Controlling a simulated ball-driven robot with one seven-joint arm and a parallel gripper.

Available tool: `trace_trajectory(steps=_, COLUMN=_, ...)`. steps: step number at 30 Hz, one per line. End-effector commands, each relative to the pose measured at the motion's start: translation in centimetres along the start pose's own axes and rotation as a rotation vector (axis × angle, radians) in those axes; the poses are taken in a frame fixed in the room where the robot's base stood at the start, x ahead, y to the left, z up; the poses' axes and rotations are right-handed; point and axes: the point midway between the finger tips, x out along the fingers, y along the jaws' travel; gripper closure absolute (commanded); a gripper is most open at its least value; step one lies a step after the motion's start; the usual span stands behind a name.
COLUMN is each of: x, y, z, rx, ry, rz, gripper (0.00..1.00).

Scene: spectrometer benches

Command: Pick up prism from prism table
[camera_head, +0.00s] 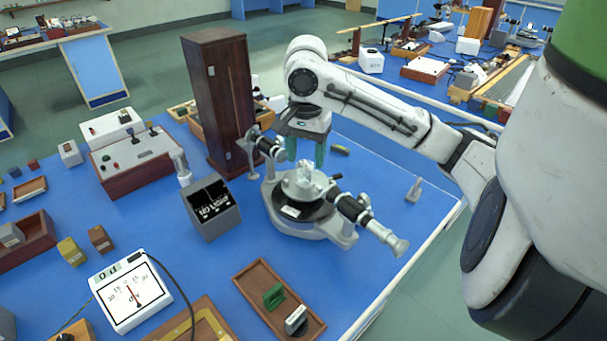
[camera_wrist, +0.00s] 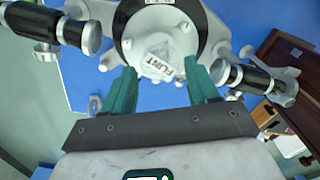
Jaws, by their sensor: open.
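The prism (camera_head: 305,170) is a small clear block on the round pale prism table (camera_head: 296,189) of the spectrometer. In the wrist view the prism (camera_wrist: 160,62) carries a label reading "FLINT" and sits on the prism table (camera_wrist: 188,45). My gripper (camera_head: 306,150) is above the prism in the head view, with green fingers pointing down. In the wrist view my gripper (camera_wrist: 162,82) is open, with one finger to each side of the prism's lower edge and a gap on both sides. Nothing is between the fingers' grip surfaces.
The spectrometer's telescope (camera_head: 372,222) and collimator (camera_head: 262,142) stick out on both sides of the prism table. A tall wooden cabinet (camera_head: 218,100) stands behind left. A grey box (camera_head: 212,211) stands left. A wooden tray (camera_head: 262,300) lies in front.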

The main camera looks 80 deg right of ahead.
Motion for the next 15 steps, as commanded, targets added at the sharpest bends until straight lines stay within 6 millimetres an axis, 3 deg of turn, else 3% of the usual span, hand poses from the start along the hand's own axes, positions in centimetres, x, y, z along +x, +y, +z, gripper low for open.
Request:
trace_trajectory(steps=10, x=4.2, y=-0.1, z=0.1, rx=0.000, ry=0.001, rz=0.002, gripper=0.41)
trace_trajectory(steps=15, x=5.3, y=-0.1, z=0.1, rx=0.000, ry=0.001, rz=0.001, gripper=0.41)
